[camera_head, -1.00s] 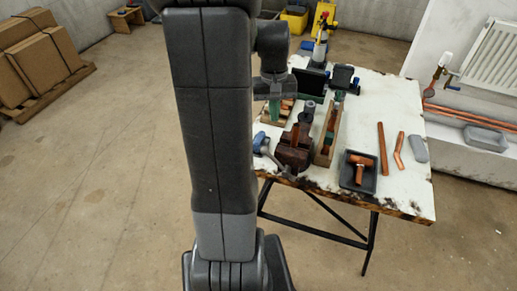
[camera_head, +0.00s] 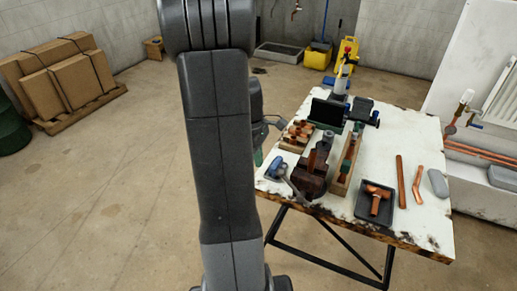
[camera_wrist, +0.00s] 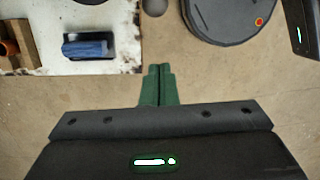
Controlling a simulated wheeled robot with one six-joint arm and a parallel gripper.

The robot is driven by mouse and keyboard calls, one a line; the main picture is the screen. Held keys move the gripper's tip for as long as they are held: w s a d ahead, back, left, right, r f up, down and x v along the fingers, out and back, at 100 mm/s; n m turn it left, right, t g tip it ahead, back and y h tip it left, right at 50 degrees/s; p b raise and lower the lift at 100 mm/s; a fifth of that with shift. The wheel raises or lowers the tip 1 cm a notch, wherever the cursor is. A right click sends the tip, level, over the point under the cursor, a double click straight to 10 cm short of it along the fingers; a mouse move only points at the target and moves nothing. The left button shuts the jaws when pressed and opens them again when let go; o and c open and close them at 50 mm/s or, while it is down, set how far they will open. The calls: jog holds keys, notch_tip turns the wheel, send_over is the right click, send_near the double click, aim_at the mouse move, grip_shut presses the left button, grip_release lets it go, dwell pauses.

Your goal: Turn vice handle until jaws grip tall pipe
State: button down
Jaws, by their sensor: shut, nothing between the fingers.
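The dark reddish-brown vice (camera_head: 311,183) sits at the near left of the white table. A brownish upright piece, seemingly the tall pipe (camera_head: 312,160), stands at its jaws; I cannot tell whether they touch it. A grey bar, seemingly the vice handle (camera_head: 293,189), slants at the vice's left, near a blue piece (camera_head: 276,168). My gripper (camera_head: 258,157) is partly hidden behind my arm, left of the vice and apart from it. In the wrist view its green fingers (camera_wrist: 159,72) are together and empty, over bare floor. A blue piece (camera_wrist: 88,47) lies on the table there.
The table (camera_head: 415,148) also bears a wooden rack (camera_head: 345,167), a dark tray (camera_head: 375,203) with copper fittings, a long copper pipe (camera_head: 400,180) and a box of copper parts (camera_head: 297,133). Strapped cartons (camera_head: 62,75) stand far left. Floor left of the table is clear.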

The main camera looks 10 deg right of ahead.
jog(key=s+d+f, duration=0.1)
jog(key=s+d+f+p, duration=0.1)
jog(key=d, duration=0.1)
jog(key=shift+d+f+p, duration=0.25)
jog(key=shift+d+p, duration=0.05)
jog(key=shift+s, duration=0.1)
jog(key=shift+r, duration=0.1)
jog(key=shift+s+d+r+y, duration=0.15)
jog(key=shift+d+r+y, duration=0.15)
jog(key=shift+y, duration=0.1)
